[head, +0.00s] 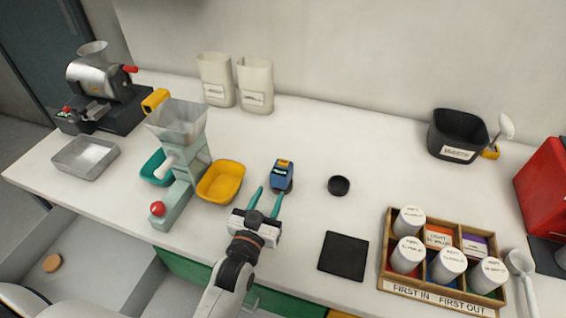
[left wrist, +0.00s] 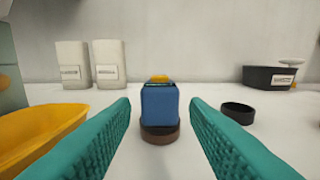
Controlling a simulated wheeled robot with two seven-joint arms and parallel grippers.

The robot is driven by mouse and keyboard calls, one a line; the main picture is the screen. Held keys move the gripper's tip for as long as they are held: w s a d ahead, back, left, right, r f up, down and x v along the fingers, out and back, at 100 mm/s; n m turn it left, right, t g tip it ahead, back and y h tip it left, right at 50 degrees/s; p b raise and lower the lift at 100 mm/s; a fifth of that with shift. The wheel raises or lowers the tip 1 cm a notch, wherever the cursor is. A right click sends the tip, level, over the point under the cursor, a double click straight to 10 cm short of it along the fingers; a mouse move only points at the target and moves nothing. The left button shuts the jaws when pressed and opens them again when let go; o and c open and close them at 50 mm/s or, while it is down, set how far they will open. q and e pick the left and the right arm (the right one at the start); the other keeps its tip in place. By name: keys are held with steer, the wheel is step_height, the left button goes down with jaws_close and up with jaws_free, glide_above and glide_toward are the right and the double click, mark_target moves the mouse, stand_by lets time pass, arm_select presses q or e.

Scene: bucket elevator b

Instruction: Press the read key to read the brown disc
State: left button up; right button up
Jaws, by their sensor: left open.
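A small blue reader (head: 282,179) with a yellow-orange part on top stands on the white counter; I cannot tell whether that part is the read key. In the left wrist view, the reader (left wrist: 160,105) is centred beyond my fingers, and a brown disc (left wrist: 160,135) shows under its base. The head view does not show this disc clearly. My left gripper (head: 265,203) is open and empty, its teal fingers pointing at the reader, just short of it. In the left wrist view, the fingers flank the reader with gaps on both sides. My right gripper is out of view.
A yellow tray (head: 221,181) and a mill with a hopper (head: 177,119) stand left of the reader. A small black cup (head: 339,186) and a black mat (head: 343,257) lie right. A wooden rack (head: 437,297) holds white jars.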

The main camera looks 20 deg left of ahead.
arm_select(q)
jaws_close()
stand_by(1.4)
